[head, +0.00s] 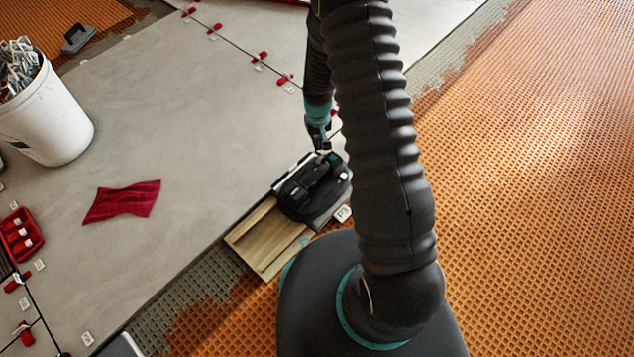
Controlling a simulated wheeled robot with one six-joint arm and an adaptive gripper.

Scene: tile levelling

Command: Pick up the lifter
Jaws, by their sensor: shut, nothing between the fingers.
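The lifter looks to be the black device with a top handle (313,186). It sits on a wooden board at the edge of the grey tiles, partly hidden on its right by my arm. My gripper (322,149) is just above and behind the lifter's far end in the head view. It points down and looks shut with nothing in it. Its fingertips are small and partly dark, and I cannot tell whether they touch the lifter.
The wooden board (262,238) lies beside my base. A white bucket of metal clips (47,118), a red cloth (122,201) and a red tray (20,234) are on the left. Red wedges (285,80) line the tile joints. Orange ribbed flooring (530,190) is clear at right.

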